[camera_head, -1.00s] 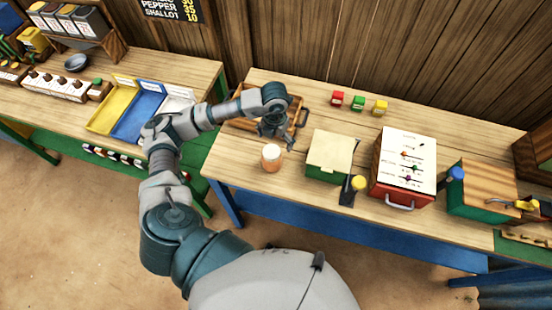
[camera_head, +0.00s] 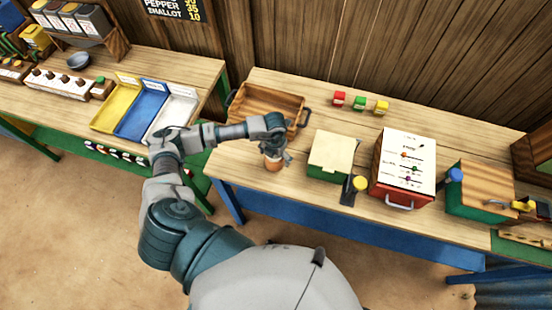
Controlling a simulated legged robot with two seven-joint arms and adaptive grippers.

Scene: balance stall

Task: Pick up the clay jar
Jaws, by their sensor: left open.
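The clay jar (camera_head: 274,164) is a small orange-brown pot on the wooden table, near its front edge. My left gripper (camera_head: 274,154) is directly above the jar and points down at it. Its fingers are open and overlap the jar's upper part in the picture. I cannot tell whether they touch it. The jar's top is hidden by the gripper. My right gripper is not in view.
A wooden tray (camera_head: 270,99) with dark handles lies behind the gripper. A green box with a cream lid (camera_head: 328,157) stands right of the jar, then a red box (camera_head: 402,170). Small red, green and yellow blocks (camera_head: 359,103) sit at the back.

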